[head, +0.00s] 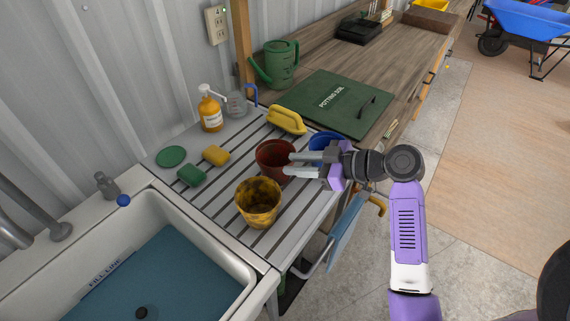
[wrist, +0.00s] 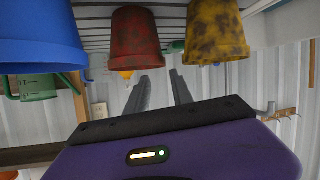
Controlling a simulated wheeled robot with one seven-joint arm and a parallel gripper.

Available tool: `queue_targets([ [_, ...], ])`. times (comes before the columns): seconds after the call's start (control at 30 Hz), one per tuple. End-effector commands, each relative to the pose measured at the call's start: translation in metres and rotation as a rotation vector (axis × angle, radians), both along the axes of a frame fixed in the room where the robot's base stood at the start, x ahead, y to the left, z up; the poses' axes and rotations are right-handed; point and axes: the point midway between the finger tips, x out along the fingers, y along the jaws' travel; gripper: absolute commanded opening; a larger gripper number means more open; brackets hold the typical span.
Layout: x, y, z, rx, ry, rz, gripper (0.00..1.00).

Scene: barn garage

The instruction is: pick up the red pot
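The red pot (head: 274,159) stands upright on the slatted drainboard (head: 190,205), worn and stained. In the upside-down wrist view the red pot (wrist: 134,40) appears just ahead of the fingers and a little left. My gripper (head: 289,164) is open, its two fingers pointing left and overlapping the red pot's right side in the head view. In the wrist view my gripper (wrist: 160,80) has an empty gap between its fingertips. The fingertips appear about level with or above the pot's rim; I cannot tell whether they touch it.
A mottled yellow pot (head: 258,203) stands in front of the red pot, and a blue pot (head: 327,147) stands behind my gripper. A sink (head: 150,265) is at the left front.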

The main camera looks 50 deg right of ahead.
Motion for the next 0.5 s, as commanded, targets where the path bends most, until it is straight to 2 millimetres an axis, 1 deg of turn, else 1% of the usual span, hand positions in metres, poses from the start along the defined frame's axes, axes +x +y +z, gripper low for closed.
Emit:
queue_targets([
  [0.37,0.030,0.011,-0.012,-0.011,-0.001,0.005,0.28],
  [0.5,0.047,0.020,-0.020,-0.010,0.001,0.004,0.28],
])
